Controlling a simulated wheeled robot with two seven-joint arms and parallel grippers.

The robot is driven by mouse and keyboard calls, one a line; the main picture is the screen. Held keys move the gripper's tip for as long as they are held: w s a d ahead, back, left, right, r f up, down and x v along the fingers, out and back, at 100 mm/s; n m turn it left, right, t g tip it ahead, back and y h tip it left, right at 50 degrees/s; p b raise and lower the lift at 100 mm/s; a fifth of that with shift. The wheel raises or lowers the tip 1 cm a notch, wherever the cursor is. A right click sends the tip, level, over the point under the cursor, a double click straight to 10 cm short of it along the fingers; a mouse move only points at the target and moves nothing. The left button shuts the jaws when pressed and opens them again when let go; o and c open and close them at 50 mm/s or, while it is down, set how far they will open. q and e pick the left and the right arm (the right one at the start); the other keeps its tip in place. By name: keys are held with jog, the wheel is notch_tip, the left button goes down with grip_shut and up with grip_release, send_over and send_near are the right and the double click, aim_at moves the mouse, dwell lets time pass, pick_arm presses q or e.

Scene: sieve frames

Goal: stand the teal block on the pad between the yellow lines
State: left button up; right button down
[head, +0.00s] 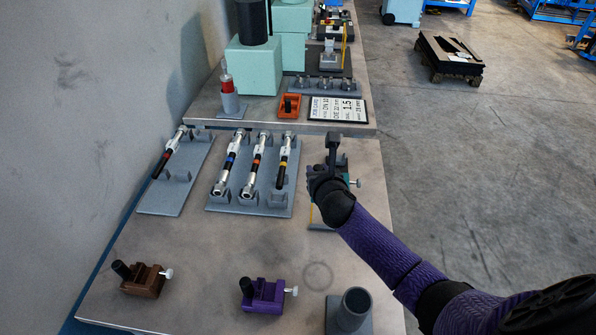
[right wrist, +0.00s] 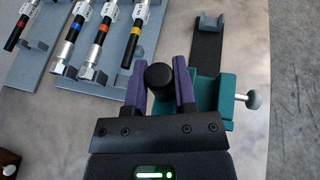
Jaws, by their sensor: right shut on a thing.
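My right gripper (head: 327,172) is shut on the teal block at the right side of the table. In the right wrist view, the purple fingers of the gripper (right wrist: 159,78) close on the black round knob (right wrist: 158,76) of the teal block (right wrist: 203,93). The block's silver screw (right wrist: 248,99) sticks out to the right. I cannot tell whether the block touches anything below. In the head view, a grey pad (head: 318,226) with a yellow line (head: 311,214) shows beside my wrist, mostly hidden by my arm. My left gripper is not in view.
A brown block (head: 143,280) and a purple block (head: 262,296) stand at the front. A grey holder (head: 351,311) stands near my arm. Racks with rods (head: 248,200) lie to the left. A dark strip with a grey bracket (right wrist: 208,48) lies just beyond the teal block.

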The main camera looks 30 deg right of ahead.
jog(key=shift+d+r, duration=0.2)
jog(key=shift+d, duration=0.5)
jog(key=shift+d+f, duration=0.1)
jog(key=shift+d, duration=0.1)
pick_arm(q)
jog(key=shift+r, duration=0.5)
pick_arm(e)
jog(key=shift+p, duration=0.4)
notch_tip(320, 180, down, 7)
jog(key=b, duration=0.6)
jog(key=shift+f, duration=0.15)
jog(key=shift+a+f+b, duration=0.1)
jog(key=shift+f+b, duration=0.65)
jog(key=shift+f, duration=0.1)
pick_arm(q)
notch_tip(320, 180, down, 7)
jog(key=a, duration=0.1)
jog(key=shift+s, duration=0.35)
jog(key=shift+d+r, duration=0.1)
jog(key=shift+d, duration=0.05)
